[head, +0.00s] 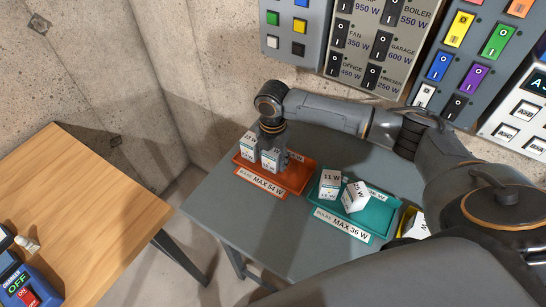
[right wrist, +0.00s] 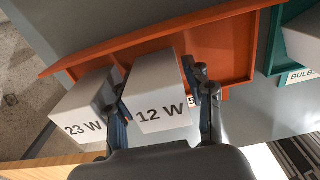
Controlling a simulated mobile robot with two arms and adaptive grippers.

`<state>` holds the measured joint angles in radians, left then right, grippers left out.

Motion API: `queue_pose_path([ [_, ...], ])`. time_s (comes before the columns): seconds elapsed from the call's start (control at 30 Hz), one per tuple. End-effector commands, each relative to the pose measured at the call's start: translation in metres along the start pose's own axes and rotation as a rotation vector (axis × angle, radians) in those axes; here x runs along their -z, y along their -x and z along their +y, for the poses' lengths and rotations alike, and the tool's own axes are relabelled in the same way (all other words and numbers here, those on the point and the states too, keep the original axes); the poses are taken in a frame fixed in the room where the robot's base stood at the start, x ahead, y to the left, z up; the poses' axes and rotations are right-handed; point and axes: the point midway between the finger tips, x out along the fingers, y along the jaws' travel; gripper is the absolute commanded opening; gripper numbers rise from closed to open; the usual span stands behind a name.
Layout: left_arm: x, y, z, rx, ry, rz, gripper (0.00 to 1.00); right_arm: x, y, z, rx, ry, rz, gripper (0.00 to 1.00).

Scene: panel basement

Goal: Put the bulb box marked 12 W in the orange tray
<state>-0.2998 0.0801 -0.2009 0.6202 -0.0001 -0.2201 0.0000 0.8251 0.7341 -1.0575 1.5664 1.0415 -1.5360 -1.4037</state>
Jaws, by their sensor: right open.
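The bulb box marked 12 W (right wrist: 156,105) stands upright in the orange tray (right wrist: 235,62), beside the box marked 23 W (right wrist: 85,112). Both boxes also show in the orange tray (head: 293,181) in the head view, with the 12 W box (head: 270,160) partly under my gripper. My right gripper (head: 268,150) points down over the tray. In the right wrist view its open fingers (right wrist: 160,100) are on either side of the 12 W box, the left one between the two boxes. Whether they touch it I cannot tell. My left gripper is not in view.
A teal tray (head: 378,222) right of the orange one holds boxes marked 11 W (head: 331,178) and 25 W (head: 355,196). A yellow container (head: 404,222) is partly hidden by my right arm. Switch panels (head: 365,45) line the wall. A wooden table (head: 85,195) stands left.

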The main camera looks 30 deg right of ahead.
Motion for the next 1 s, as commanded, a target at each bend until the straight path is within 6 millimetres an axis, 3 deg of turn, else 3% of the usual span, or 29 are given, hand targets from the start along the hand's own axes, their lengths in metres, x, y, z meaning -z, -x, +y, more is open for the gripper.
queue_pose_path([
  [0.23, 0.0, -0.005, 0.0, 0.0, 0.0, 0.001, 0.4, -0.001, 0.017, 0.001, -0.004, 0.001, -0.001, 0.52],
  [0.7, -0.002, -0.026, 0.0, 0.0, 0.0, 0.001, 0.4, -0.001, 0.108, 0.001, -0.003, 0.0, -0.001, 0.52],
  [1.0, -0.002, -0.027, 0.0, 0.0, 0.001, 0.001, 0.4, 0.0, 0.123, 0.0, 0.001, -0.001, 0.001, 0.52],
])
